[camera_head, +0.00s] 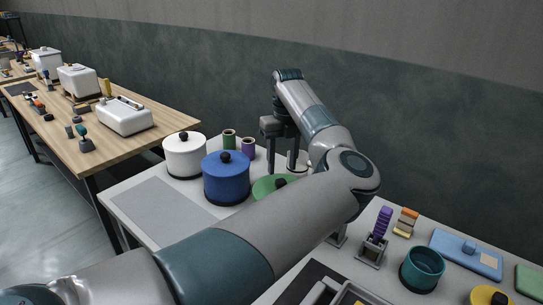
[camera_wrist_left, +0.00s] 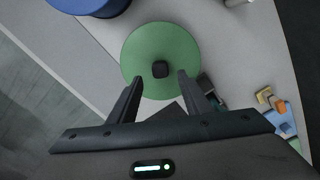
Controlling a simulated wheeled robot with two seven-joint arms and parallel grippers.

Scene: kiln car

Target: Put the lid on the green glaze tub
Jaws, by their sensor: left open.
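The green lid (camera_head: 268,187) with a black knob shows in the head view beside the blue tub, partly hidden by my left arm. In the left wrist view the lid (camera_wrist_left: 150,45) is a round green disc with the knob (camera_wrist_left: 160,69) at its middle. I cannot tell whether a tub is under it; no green tub wall shows. My left gripper (camera_head: 279,145) is open and points down above the lid. In the left wrist view its fingers (camera_wrist_left: 160,80) are apart, one on each side just below the knob, holding nothing. My right gripper is not in view.
A blue lidded tub (camera_head: 227,180) and a white lidded tub (camera_head: 185,158) stand left of the lid. Small green (camera_head: 229,139) and purple (camera_head: 248,148) cylinders stand behind. A teal cup (camera_head: 422,270) is at the right. A bare grey patch (camera_head: 160,210) lies at front left.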

